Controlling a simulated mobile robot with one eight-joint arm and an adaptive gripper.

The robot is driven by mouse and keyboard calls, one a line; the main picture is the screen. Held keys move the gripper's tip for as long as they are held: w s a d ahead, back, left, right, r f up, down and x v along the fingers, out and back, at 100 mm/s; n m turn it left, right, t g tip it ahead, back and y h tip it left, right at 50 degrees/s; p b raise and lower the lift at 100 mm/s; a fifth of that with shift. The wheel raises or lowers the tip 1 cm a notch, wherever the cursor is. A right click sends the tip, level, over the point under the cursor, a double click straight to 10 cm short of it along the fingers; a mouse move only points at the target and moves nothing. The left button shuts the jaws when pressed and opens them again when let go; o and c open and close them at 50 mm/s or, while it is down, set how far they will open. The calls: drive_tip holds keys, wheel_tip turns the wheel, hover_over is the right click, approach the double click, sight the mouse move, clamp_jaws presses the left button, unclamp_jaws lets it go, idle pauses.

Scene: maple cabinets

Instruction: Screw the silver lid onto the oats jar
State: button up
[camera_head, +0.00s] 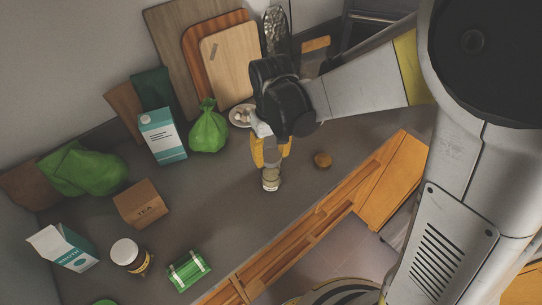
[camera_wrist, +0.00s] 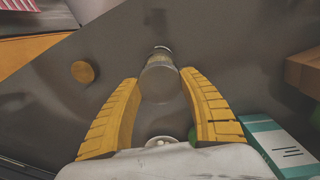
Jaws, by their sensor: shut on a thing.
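My gripper (camera_wrist: 162,105) has yellow fingers and points down over the counter. Its fingers are closed around a round silver lid (camera_wrist: 160,84), which sits between the fingertips in the wrist view. A small pale jar body (camera_wrist: 162,50), most likely the oats jar, shows just beyond the lid. In the head view the jar (camera_head: 271,182) stands on the counter directly below my gripper (camera_head: 270,158). The fingers hide most of the lid there. I cannot tell whether lid and jar touch or how the lid sits on the rim.
A round brown disc (camera_head: 322,160) lies to the right. A milk carton (camera_head: 163,137), green bag (camera_head: 208,130) and small plate (camera_head: 241,115) stand behind. Counter around the jar is clear.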

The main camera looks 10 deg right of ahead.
idle(0.3)
drive_tip(key=m, duration=0.3)
drive_tip(key=shift+f+b, duration=0.15)
drive_tip(key=shift+b, duration=0.2)
drive_tip(key=shift+m, duration=1.5)
drive_tip(key=shift+m, duration=0.5)
drive_tip(key=m+b, duration=0.1)
drive_tip(key=m, duration=0.4)
drive_tip(key=shift+f, duration=0.1)
